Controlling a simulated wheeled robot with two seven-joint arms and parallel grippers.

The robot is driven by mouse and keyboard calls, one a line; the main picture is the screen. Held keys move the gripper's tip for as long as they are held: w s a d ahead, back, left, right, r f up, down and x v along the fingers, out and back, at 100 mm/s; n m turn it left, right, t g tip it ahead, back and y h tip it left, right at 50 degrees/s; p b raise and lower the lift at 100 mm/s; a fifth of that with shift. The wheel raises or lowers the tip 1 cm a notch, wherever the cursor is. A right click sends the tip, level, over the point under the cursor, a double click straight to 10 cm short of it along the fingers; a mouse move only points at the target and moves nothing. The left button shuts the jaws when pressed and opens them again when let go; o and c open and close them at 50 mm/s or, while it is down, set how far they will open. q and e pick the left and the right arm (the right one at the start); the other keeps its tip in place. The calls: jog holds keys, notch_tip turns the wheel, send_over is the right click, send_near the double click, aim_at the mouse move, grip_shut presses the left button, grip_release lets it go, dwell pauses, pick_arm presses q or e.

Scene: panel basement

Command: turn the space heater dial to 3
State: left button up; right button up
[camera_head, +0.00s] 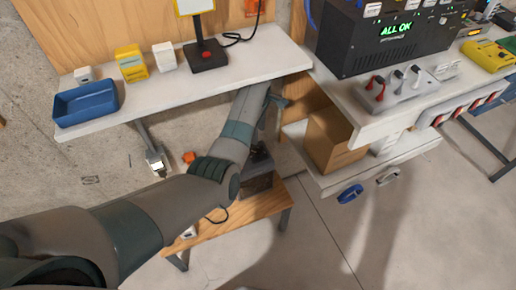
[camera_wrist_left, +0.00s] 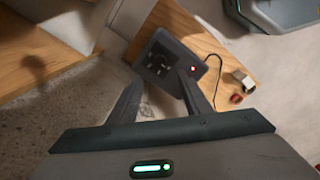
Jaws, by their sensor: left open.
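The space heater is a dark box (camera_wrist_left: 172,62) in the left wrist view, with a dial (camera_wrist_left: 159,60) on its face and a small red light near one corner. In the head view the heater (camera_head: 258,182) stands on a low wooden bench, partly covered by my left arm. My left gripper (camera_wrist_left: 158,95) is open and empty. Its two fingers point toward the heater; one overlaps the heater's lower edge in the picture. I cannot tell whether it touches. The dial's setting is too small to read. My right gripper is not in view.
The low wooden bench (camera_head: 240,210) bears the heater and its dark cord. A white shelf (camera_head: 190,95) with a blue bin (camera_head: 86,104) is above left. A workbench with a cardboard box (camera_head: 333,140) beneath it is at right. Floor at lower right is clear.

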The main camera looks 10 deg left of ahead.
pick_arm(q)
send_over(258, 151)
notch_tip(258, 151, down, 7)
jog(key=shift+s+r, duration=0.1)
jog(key=shift+r, duration=0.05)
notch_tip(258, 151, down, 4)
jog(key=shift+r+b, duration=0.15)
jog(key=shift+b, duration=0.35)
jog(key=shift+f, duration=0.2)
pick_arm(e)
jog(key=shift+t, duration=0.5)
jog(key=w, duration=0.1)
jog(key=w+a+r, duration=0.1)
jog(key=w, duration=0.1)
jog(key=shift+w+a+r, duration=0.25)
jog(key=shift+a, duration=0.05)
pick_arm(q)
jog(key=c, duration=1)
jog(key=shift+c, duration=0.2)
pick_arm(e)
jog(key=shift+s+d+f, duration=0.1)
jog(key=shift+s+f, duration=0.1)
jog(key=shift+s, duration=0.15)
